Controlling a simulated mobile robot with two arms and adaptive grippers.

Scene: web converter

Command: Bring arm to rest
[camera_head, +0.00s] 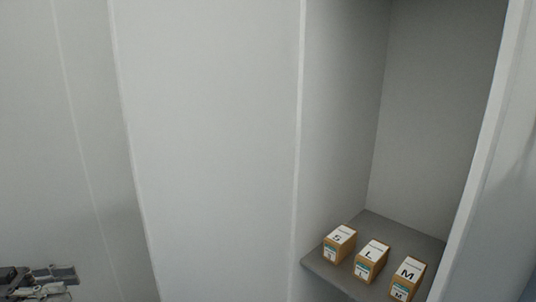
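My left gripper (64,281) is low in the left corner of the head view, in front of a plain light wall. Its two fingertips point right and stand a little apart with nothing between them. It is far to the left of the shelf niche and touches nothing that I can see. Most of my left arm is outside the picture. My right gripper does not show.
A grey shelf (389,228) sits in a niche at the right. On it stand three small brown boxes with white tops, marked S (338,242), L (372,260) and M (408,277). A wide pale panel (210,150) fills the middle.

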